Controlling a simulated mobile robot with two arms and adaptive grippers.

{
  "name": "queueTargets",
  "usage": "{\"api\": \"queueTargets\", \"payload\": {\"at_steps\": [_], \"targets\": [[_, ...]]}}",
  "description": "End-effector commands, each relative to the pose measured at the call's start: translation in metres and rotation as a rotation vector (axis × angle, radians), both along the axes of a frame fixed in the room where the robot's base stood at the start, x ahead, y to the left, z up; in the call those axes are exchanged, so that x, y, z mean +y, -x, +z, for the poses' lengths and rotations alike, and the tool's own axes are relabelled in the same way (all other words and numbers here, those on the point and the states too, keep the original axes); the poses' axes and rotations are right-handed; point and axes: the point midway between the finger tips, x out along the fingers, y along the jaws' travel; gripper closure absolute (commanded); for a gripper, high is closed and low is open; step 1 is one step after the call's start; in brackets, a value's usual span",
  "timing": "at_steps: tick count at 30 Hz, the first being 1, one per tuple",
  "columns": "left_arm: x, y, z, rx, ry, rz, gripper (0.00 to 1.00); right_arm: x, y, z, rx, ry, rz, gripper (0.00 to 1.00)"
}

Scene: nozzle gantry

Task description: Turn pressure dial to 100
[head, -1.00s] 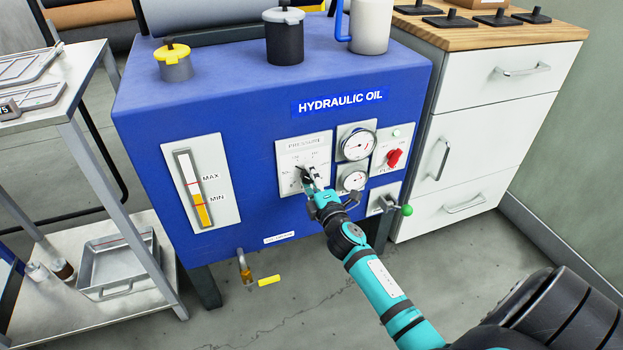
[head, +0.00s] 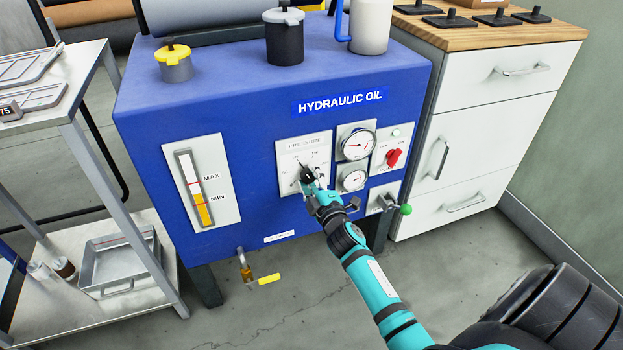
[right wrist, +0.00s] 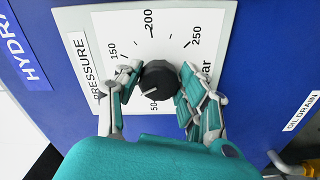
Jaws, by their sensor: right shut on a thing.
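The pressure dial is a black round knob (right wrist: 159,80) on a white pressure plate (head: 288,148) on the front of the blue hydraulic oil unit. My right gripper (right wrist: 156,84) is shut on the knob, with a finger on either side. In the head view, my right gripper (head: 308,180) covers much of the dial. The knob's white mark points to the lower left in the right wrist view. Printed 50, 150, 200 and 250 show around it. The 100 label does not show; the left finger covers part of the scale. My left gripper is not in view.
Two round gauges (head: 356,144) sit right of the plate, beside a red switch (head: 394,157). A green-knobbed lever (head: 406,210) is below. A level gauge (head: 201,185) is at left. A cart (head: 88,112) stands left, a white cabinet (head: 480,130) right.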

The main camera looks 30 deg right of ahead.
Motion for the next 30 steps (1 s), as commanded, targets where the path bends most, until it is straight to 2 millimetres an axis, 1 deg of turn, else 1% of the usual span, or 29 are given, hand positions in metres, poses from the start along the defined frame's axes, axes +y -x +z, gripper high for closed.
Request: {"api": "queueTargets", "payload": {"at_steps": [4,5,9,10,17,20,23,30], "targets": [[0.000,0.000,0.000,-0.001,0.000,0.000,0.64,-0.001,0.001,-0.002,0.004,0.000,-0.002,0.93],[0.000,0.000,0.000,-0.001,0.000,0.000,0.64,-0.001,0.001,-0.002,0.004,0.000,-0.002,0.58],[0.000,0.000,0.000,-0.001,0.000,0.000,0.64,0.000,0.001,-0.002,0.004,0.001,-0.001,0.40],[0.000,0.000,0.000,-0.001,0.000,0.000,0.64,0.000,0.001,-0.002,0.004,0.001,-0.001,0.38],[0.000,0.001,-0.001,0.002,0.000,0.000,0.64,0.000,0.001,-0.001,0.002,0.002,-0.001,0.38],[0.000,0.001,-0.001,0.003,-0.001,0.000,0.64,0.001,0.006,-0.001,0.003,0.001,0.000,0.38],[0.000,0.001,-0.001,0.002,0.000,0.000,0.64,0.004,0.018,-0.002,0.004,0.001,0.000,0.38],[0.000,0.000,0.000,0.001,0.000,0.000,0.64,0.016,0.068,-0.002,0.005,-0.001,-0.002,0.38]]}}
